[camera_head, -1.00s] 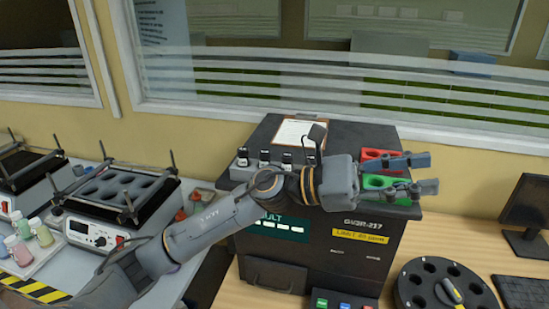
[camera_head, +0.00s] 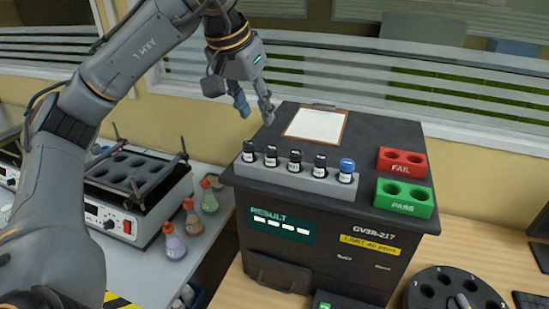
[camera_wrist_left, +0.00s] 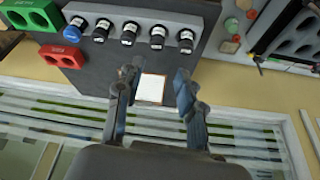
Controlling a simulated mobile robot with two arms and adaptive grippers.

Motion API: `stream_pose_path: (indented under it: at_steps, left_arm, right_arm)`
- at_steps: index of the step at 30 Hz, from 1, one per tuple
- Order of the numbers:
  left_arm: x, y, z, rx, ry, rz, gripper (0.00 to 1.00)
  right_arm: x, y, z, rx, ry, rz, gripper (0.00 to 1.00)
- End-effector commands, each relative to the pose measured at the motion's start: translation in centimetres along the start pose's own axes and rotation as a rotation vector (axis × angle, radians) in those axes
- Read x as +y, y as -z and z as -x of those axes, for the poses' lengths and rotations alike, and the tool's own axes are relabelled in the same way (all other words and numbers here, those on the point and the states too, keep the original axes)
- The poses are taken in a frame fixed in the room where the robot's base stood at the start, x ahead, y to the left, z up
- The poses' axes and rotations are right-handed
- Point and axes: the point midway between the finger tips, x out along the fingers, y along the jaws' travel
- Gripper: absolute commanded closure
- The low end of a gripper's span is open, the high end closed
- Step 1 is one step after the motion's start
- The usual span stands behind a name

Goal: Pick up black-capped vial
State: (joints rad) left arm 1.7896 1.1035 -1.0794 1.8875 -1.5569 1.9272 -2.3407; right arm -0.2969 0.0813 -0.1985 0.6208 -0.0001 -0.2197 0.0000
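Several black-capped vials, such as the leftmost one (camera_head: 248,151), stand in a row in a grey rack (camera_head: 306,181) on top of the dark analyser. One blue-capped vial (camera_head: 346,170) stands at the right end of the row. In the left wrist view the black-capped vials (camera_wrist_left: 157,36) and the blue-capped vial (camera_wrist_left: 76,29) show beyond the fingers. My left gripper (camera_head: 254,109) hangs above and behind the left end of the rack, fingers apart and empty. It also shows open in the left wrist view (camera_wrist_left: 157,80). My right gripper is not in view.
A clipboard (camera_head: 316,125) lies behind the rack. A red FAIL block (camera_head: 402,161) and a green PASS block (camera_head: 404,198) sit at the right on the analyser (camera_head: 330,225). A round carousel (camera_head: 425,303) is lower right; flasks (camera_head: 174,243) stand at left.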

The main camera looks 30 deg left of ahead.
Motion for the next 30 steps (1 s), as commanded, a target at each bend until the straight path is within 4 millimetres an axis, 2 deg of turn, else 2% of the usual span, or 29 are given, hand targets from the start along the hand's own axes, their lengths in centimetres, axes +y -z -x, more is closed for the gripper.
stream_pose_path:
  at_steps: [6, 9, 16, 22, 25, 30]
  left_arm:
    - [0.1, -0.1, -4.4, -0.007, -0.001, 0.0, 0.62]
    - [0.1, 0.0, -6.0, -0.004, -0.002, 0.0, 0.62]
    - [0.2, 0.1, -7.7, -0.002, -0.004, -0.001, 0.62]
    - [0.5, 0.3, -10.2, -0.006, -0.004, -0.001, 0.62]
    - [0.6, 0.2, -11.7, -0.005, -0.005, 0.0, 0.62]
    - [0.5, 0.2, -12.7, -0.001, -0.005, 0.001, 0.62]
  right_arm:
    - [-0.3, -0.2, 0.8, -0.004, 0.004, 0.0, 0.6]
    - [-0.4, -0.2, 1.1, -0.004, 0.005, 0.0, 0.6]
    - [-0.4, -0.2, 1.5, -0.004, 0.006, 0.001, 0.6]
    - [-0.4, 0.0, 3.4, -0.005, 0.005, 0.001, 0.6]
    - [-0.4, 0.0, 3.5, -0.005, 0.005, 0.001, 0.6]
    - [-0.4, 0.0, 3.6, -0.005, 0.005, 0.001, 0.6]
